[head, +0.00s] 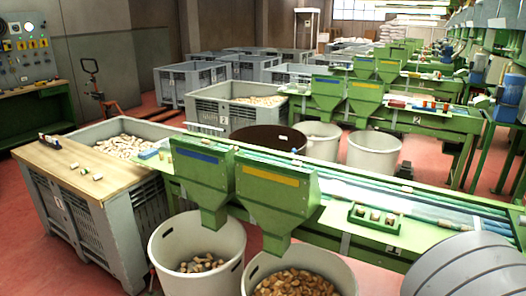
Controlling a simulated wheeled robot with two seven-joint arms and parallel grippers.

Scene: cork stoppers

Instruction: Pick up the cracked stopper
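Neither of my grippers shows in the head view. Several small stoppers (97,177) lie on the wooden board (130,165) over the crate at the left. A small green tray (352,211) on the green sorting bench at the right holds several brown stoppers (375,216). More stoppers fill the bins below and the crates. All are too small here to tell which stopper is cracked.
Two white bins, the left one (165,245) and the right one (330,258), stand under green chutes (275,190). The green bench (420,235) runs across the right. A large grey ribbed drum (470,268) fills the lower right corner. Red floor (25,230) is clear at the left.

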